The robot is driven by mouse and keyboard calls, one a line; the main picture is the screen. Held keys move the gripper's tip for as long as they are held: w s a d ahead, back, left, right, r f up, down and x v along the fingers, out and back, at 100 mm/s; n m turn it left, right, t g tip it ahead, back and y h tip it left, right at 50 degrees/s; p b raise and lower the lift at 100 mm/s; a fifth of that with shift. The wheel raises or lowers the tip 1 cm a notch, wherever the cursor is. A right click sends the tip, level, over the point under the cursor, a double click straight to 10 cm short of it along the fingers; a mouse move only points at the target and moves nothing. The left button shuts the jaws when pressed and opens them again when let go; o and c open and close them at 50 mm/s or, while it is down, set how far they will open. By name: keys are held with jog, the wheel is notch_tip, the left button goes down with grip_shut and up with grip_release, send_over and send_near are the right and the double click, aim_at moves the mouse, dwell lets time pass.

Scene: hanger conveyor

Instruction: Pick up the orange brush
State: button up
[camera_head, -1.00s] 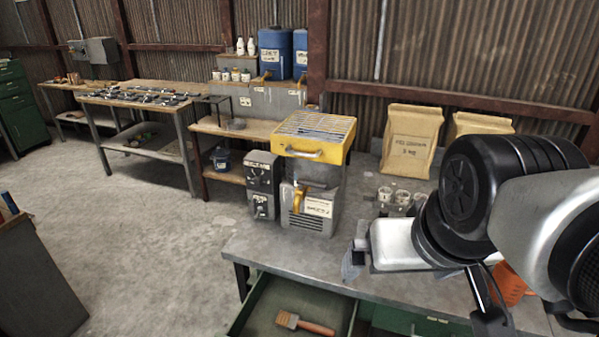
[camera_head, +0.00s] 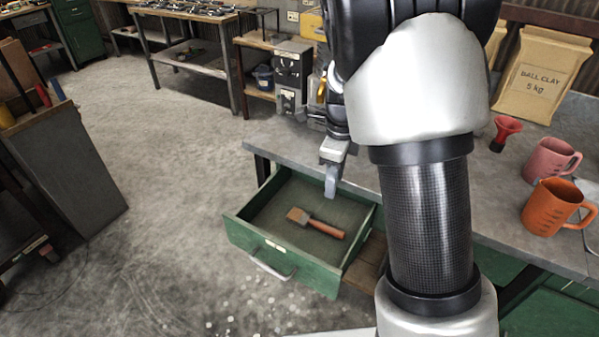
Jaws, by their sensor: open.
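The orange brush (camera_head: 317,223) lies flat in the open green drawer (camera_head: 283,262), its pale bristle end to the left and its orange handle to the right. My gripper (camera_head: 331,188) points down above the back right part of the drawer, above and behind the brush's handle and apart from it. One finger shows clearly; the gap between the fingers is hard to see from here. The gripper holds nothing that I can see. My arm covers the middle right of the view and hides part of the workbench.
The grey workbench (camera_head: 499,200) stands behind and right of the drawer. It bears an orange mug (camera_head: 549,207), a pink mug (camera_head: 551,159), a red funnel-like item (camera_head: 507,129) and a clay bag (camera_head: 543,75). A grey cabinet (camera_head: 70,165) stands left. The floor between is clear.

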jog(key=m+b, duration=0.2)
jog(key=b, duration=0.1)
send_over(330, 228)
jog(key=f, duration=1.4)
jog(key=shift+s+a+f, duration=0.1)
jog(key=shift+a+f, duration=0.15)
jog(key=shift+f, duration=0.05)
jog(key=shift+d+f+b, duration=0.15)
jog(key=shift+f+b, duration=0.35)
jog(key=shift+f, duration=1.1)
jog(key=shift+d+f+b, duration=0.1)
jog(key=shift+f+b, duration=0.4)
jog(key=shift+f, duration=1.05)
grip_shut()
